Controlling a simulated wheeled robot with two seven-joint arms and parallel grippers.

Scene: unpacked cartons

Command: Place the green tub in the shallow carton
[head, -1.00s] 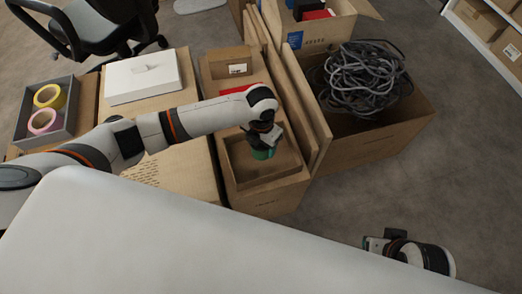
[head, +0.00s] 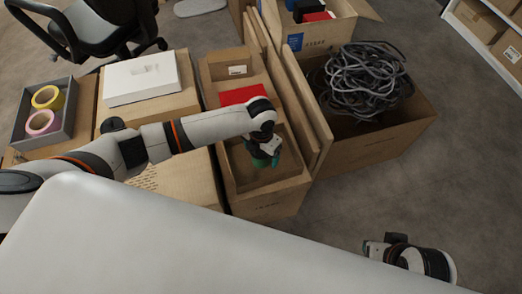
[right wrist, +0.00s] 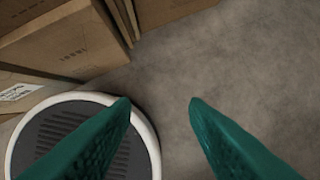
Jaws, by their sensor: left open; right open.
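The green tub (head: 260,162) shows as a small green patch inside the open, shallow-looking carton (head: 266,207) in the middle of the head view. My left gripper (head: 267,158) is open right over the tub, with a teal finger at its right side. The gripper hides most of the tub, and I cannot tell whether the fingers touch it. My right gripper (right wrist: 160,105) is open and empty over bare floor. In the head view, it is at the lower right, far from the carton.
A red box (head: 242,94) lies behind the left gripper. Upright cardboard panels (head: 297,100) stand just right of the carton. A carton of grey cable (head: 375,140) is farther right. A white box (head: 141,78) and a grey tray (head: 68,125) with tape rolls are left. Floor at right is free.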

